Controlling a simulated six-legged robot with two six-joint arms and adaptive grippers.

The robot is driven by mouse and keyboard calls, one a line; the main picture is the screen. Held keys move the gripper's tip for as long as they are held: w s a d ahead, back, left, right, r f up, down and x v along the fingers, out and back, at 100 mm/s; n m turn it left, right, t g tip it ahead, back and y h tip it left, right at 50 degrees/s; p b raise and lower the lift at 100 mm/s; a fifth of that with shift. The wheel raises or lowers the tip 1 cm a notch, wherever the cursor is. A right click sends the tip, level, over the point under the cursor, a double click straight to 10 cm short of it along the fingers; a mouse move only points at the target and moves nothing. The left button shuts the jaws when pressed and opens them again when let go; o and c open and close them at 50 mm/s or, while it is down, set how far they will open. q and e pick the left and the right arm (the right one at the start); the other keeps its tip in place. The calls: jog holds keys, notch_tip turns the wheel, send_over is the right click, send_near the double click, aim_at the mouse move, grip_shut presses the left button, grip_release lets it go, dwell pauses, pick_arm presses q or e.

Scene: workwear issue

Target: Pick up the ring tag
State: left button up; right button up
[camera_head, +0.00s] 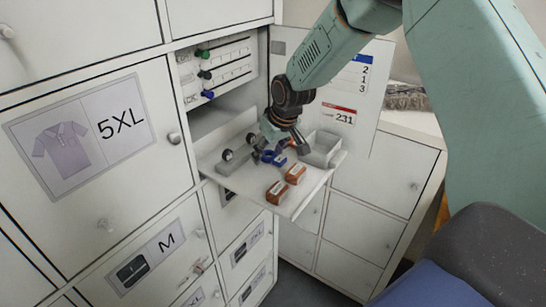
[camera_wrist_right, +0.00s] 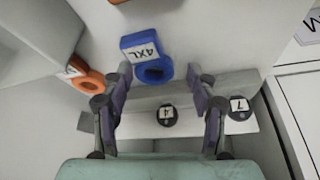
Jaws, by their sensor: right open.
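The blue ring tag (camera_wrist_right: 152,68) has a white label reading 4XL and lies flat on the shelf board. It also shows in the head view (camera_head: 280,160), partly covered by my right gripper (camera_head: 272,152). In the right wrist view, my right gripper (camera_wrist_right: 160,75) is open, with its fingers on either side of the blue ring and nothing clamped. An orange ring tag (camera_wrist_right: 90,82) with a white label lies left of the fingers, near the grey bin. My left gripper is not in view.
A grey bin (camera_head: 322,146) stands at the shelf's (camera_head: 235,183) right. A grey block with round numbered discs (camera_wrist_right: 168,115) lies at the left. An open door (camera_head: 375,90) stands behind; lockers surround the shelf.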

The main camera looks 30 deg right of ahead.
aim_at(270, 157)
jog(key=shift+s, duration=0.1)
jog(key=shift+d, duration=0.1)
jog(key=c, duration=0.7)
notch_tip(270, 157, up, 10)
jog(key=b, duration=0.1)
jog(key=shift+b, duration=0.35)
